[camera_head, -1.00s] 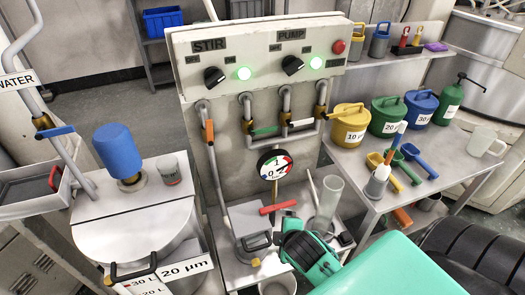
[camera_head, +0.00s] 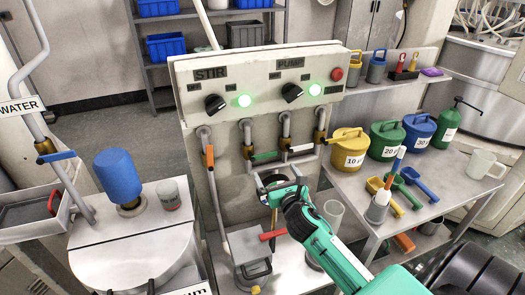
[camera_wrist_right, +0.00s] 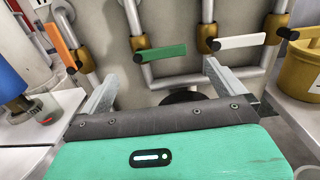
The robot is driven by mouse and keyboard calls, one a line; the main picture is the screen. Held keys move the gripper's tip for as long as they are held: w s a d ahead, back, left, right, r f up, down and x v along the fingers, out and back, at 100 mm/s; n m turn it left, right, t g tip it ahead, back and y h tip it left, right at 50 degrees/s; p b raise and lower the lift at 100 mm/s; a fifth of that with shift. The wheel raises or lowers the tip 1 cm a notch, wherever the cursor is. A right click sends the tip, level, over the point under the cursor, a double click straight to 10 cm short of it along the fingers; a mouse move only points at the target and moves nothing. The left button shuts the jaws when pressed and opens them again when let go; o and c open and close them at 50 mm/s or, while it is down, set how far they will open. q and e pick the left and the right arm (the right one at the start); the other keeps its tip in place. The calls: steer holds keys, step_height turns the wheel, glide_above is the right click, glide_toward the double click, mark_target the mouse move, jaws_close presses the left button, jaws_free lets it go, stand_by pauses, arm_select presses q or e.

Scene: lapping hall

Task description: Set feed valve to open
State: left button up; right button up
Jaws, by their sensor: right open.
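No label I can read names the feed valve. A red lever (camera_head: 272,235) lies sideways lower down. My right gripper (camera_head: 272,183) is in front of the panel below the green and white levers and hides most of the gauge. In the right wrist view its fingers (camera_wrist_right: 160,72) are apart and empty, with the green lever (camera_wrist_right: 162,52) and white lever (camera_wrist_right: 240,42) beyond them. My left gripper is out of view.
The control box (camera_head: 262,85) with knobs and green lamps is above the pipes. A bench at right holds lidded pots (camera_head: 350,150), scoops and a jug (camera_head: 483,165). A blue-capped machine (camera_head: 118,175) stands at left. A clear cylinder (camera_head: 333,212) is close beside my right arm.

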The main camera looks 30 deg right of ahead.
mark_target(265, 154)
steer(key=p+x, duration=0.2)
steer(key=x, duration=1.1)
steer(key=shift+f+p, duration=0.1)
steer(key=shift+p, duration=0.2)
steer(key=shift+c, duration=0.4)
steer(key=c, duration=1.2)
steer(key=shift+o, duration=0.2)
steer(key=shift+d, duration=0.1)
steer(key=shift+w, duration=0.1)
